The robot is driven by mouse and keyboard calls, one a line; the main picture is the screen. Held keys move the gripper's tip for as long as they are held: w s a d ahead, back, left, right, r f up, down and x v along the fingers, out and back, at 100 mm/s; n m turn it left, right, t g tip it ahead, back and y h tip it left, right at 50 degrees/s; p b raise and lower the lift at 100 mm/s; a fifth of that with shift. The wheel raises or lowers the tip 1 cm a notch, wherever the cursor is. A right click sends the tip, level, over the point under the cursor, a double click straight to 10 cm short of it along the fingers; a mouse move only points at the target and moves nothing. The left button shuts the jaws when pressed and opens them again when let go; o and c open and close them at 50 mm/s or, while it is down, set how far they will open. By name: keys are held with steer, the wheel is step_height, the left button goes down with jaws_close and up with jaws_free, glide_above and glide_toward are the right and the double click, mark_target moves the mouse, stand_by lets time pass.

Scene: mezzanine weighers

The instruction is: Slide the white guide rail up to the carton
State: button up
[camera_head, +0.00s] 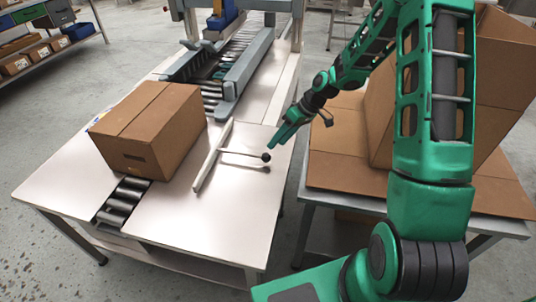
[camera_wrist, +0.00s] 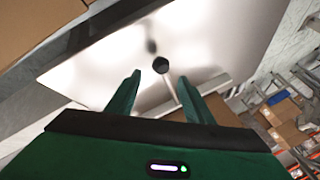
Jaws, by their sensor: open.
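The white guide rail (camera_head: 212,156) lies on the metal table, to the right of the brown carton (camera_head: 150,127), with a strip of bare table between them. A thin rod with a black ball knob (camera_head: 266,156) sticks out from the rail to the right. My gripper (camera_head: 271,147) is open above the table near the knob. In the wrist view the knob (camera_wrist: 161,65) shows just beyond and between the open fingertips (camera_wrist: 158,78), and the rod runs back from it. I cannot tell the exact height of the fingers over the knob.
A roller track (camera_head: 122,200) runs under the carton along the metal table (camera_head: 190,230), with grey side guides (camera_head: 245,68) at the back. Cardboard (camera_head: 340,160) and a large carton (camera_head: 490,90) stand on a table at the right. The table front is clear.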

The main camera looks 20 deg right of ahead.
mark_target(268, 154)
steer(key=x, duration=0.8)
steer(key=shift+r, duration=0.1)
jaws_close()
steer(key=shift+w+d, duration=0.1)
